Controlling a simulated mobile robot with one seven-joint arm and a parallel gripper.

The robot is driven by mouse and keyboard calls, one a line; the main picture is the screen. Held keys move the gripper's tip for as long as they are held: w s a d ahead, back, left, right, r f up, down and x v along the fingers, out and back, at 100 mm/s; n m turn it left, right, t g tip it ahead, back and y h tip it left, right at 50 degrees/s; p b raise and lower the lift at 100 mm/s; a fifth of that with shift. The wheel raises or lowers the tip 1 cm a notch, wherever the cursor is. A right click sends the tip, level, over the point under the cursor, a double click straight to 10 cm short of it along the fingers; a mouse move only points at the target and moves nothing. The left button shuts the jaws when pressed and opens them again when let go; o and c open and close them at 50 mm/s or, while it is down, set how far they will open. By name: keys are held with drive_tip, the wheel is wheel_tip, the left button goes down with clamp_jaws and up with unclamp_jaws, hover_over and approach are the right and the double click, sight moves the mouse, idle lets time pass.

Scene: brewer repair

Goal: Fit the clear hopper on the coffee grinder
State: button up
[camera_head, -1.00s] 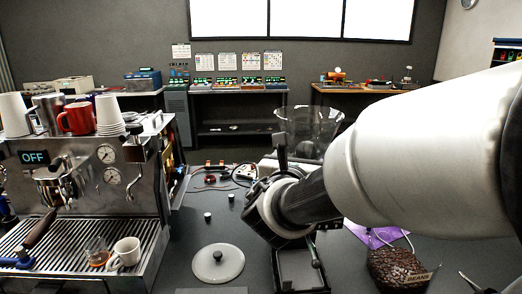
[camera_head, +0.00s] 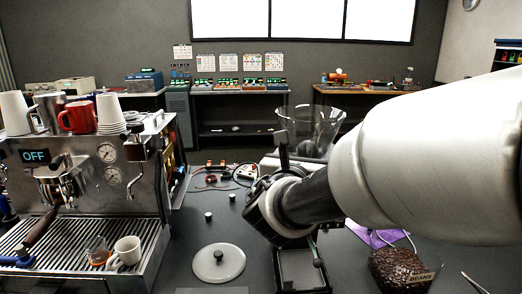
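The clear hopper (camera_head: 312,122) is a wide-rimmed transparent funnel, upright, behind my wrist in the head view. Its lower part is hidden by my arm. My gripper (camera_head: 283,155) is at the hopper's left front side. One dark upright finger overlaps the hopper's left edge in the picture. The other finger is not clear, so I cannot tell whether it grips the hopper. The coffee grinder is mostly hidden behind my arm; a dark tray-like base (camera_head: 302,274) below my wrist may be part of it. A pale round lid (camera_head: 218,263) with a black knob lies on the counter.
An espresso machine (camera_head: 88,170) with cups on top stands at left. Cables and a power strip (camera_head: 243,174) lie behind the gripper. Two small knobs (camera_head: 209,216) stand on otherwise open counter.

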drive_tip(key=shift+f+b, duration=1.25)
drive_tip(key=shift+b, duration=0.2)
idle(1.1)
drive_tip(key=o, duration=2.1)
drive_tip(key=b+v, duration=0.1)
drive_tip(key=v, duration=1.6)
drive_tip(key=shift+s+a, duration=0.15)
drive_tip(key=shift+s, duration=0.05)
